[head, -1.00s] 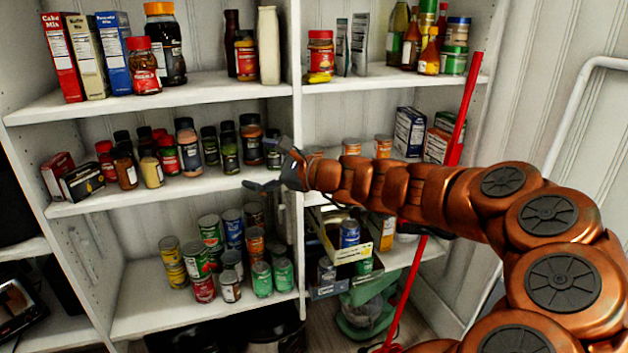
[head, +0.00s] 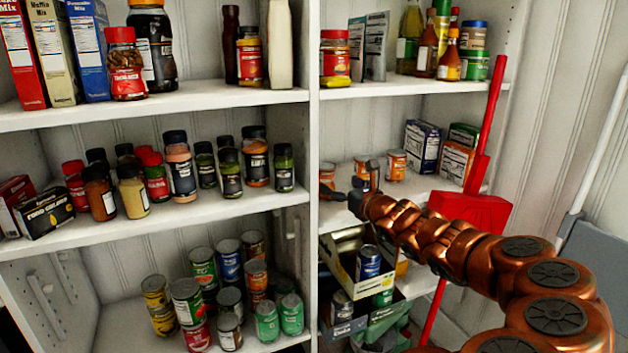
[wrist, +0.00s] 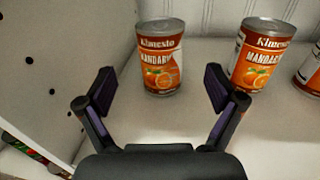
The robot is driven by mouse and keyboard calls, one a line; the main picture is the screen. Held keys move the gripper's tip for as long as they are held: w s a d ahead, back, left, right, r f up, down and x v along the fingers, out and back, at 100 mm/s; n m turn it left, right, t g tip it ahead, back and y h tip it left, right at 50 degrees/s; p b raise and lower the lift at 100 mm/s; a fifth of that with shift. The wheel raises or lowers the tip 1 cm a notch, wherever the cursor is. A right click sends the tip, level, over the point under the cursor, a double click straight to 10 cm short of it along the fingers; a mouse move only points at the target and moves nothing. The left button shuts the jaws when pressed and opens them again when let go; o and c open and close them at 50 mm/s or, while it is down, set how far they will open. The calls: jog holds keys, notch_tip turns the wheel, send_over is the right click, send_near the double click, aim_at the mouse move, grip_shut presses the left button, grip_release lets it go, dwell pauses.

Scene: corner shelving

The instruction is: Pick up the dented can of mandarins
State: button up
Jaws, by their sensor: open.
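Several orange-and-white mandarin cans stand upright on the middle shelf of the right-hand bay. In the wrist view one mandarin can (wrist: 160,62) stands ahead of the gap between my fingers, with a second can (wrist: 262,55) to its right and another can (wrist: 312,72) cut by the right edge. I cannot make out a clear dent on any of them. In the head view, cans show at the back of that shelf, such as the rightmost can (head: 396,166). My gripper (wrist: 160,90) is open and empty, short of the nearest can; it also shows in the head view (head: 352,184).
A white side panel (wrist: 45,75) with holes stands close on my gripper's left. Boxes (head: 423,147) stand right of the cans. A red long-handled tool (head: 484,140) leans at the shelf's front right. Small cartons and cans (head: 368,262) sit below.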

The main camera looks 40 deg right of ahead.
aim_at(331, 179)
jog(key=shift+x, duration=1.25)
jog(key=b+x, duration=0.1)
jog(key=x, duration=0.3)
jog(key=shift+f, duration=0.2)
jog(key=shift+w+d+r, duration=0.1)
jog(key=shift+w+d, duration=0.05)
jog(key=shift+w, duration=0.45)
jog(key=c, duration=1.5)
jog(key=shift+c, duration=0.2)
